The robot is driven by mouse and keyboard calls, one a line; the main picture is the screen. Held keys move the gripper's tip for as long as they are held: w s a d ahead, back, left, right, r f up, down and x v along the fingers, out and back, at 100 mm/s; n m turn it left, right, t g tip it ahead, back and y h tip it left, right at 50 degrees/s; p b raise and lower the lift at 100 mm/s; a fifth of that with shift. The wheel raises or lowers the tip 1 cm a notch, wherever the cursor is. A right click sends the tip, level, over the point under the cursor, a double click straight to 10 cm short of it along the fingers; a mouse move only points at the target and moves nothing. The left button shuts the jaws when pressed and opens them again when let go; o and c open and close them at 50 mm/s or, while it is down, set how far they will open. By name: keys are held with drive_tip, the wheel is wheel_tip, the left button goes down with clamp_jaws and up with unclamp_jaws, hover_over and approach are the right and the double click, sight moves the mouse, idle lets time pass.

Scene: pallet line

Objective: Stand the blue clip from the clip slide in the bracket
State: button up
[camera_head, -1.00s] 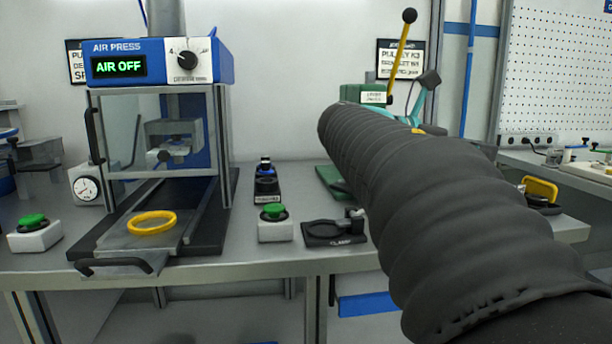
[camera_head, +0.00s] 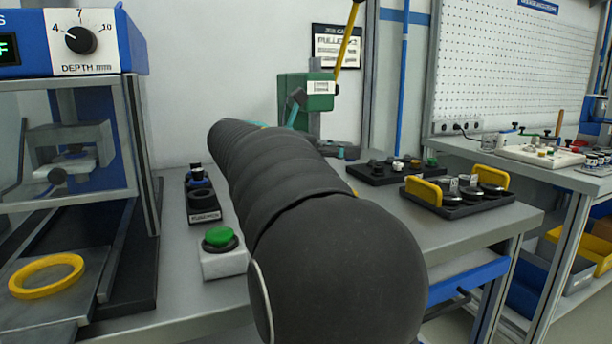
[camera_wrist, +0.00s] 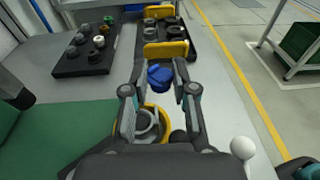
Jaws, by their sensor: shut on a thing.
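My gripper (camera_wrist: 160,72) is shut on a blue piece, which I take for the blue clip (camera_wrist: 160,78), between its fingertips in the wrist view. The piece is raised above the bench. Its lower part and exact tilt are hard to make out. In the head view my dark arm reaches across the middle and hides the gripper and the held piece. I cannot make out for sure which thing is the bracket or the clip slide. A black labelled holder (camera_head: 203,204) with a small blue part stands left of my arm.
A green-topped button box (camera_head: 221,250) stands by my arm. A black tray with yellow handles (camera_head: 425,193) and a dark tray of small parts (camera_head: 373,176) lie to the right. The green press (camera_head: 306,97) stands behind. A yellow ring (camera_head: 46,274) lies at left.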

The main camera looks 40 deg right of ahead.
drive_tip(key=w+f, duration=0.2)
drive_tip(key=w, duration=0.1)
drive_tip(key=shift+w+d+f, duration=0.1)
drive_tip(key=shift+w, duration=0.05)
drive_tip(key=shift+f+b, duration=0.35)
drive_tip(key=shift+f, duration=1.65)
drive_tip(key=shift+f, duration=0.7)
drive_tip(key=o, duration=0.7)
drive_tip(key=shift+w+f, duration=0.1)
drive_tip(key=shift+c, duration=0.2)
drive_tip(key=shift+o, duration=0.5)
